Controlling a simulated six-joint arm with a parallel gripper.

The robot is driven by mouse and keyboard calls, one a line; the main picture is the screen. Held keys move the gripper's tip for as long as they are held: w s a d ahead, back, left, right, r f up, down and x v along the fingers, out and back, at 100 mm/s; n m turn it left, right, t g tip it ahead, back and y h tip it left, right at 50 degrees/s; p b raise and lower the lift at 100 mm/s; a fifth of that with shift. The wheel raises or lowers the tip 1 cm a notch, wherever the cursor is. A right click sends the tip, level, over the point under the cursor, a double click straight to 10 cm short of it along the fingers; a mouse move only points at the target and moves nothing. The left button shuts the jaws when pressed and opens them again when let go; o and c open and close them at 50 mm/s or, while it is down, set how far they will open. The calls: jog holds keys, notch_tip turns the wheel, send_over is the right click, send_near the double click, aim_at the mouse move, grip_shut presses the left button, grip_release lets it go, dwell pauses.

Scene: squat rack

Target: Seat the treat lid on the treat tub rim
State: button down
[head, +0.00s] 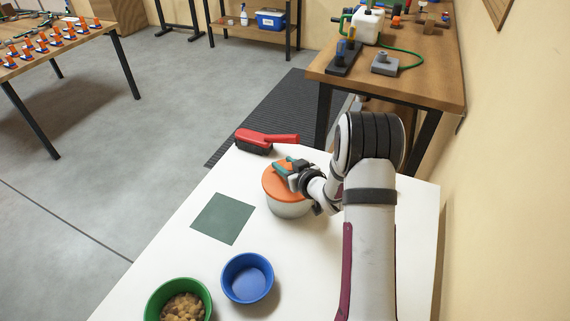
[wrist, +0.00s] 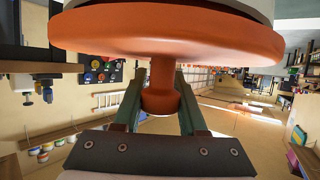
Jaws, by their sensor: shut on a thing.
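The orange treat lid (head: 274,186) lies over the top of the pale grey treat tub (head: 290,209) on the white table. It looks level and about centred, touching or very close to the rim; I cannot tell whether a thin gap is left. My gripper (head: 285,166) reaches in from the right over the lid. In the wrist view the lid (wrist: 230,38) spans the top, with a strip of the tub (wrist: 252,8) beyond it. My gripper's teal fingers (wrist: 158,102) are shut on the lid's round orange knob (wrist: 161,80). The rim itself is hidden by the lid.
A red-handled brush (head: 266,140) lies behind the tub at the table's far edge. A dark green mat (head: 223,218) is to the left. A blue bowl (head: 247,278) and a green bowl (head: 152,307) holding brown pieces are at the front. The white table between them is clear.

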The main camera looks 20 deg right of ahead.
jog(key=shift+f, duration=0.4)
dwell(0.4)
jog(key=shift+c, duration=1.9)
grip_release()
jog(key=v, duration=1.5)
jog(key=shift+s, duration=0.35)
jog(key=shift+d+r, duration=0.15)
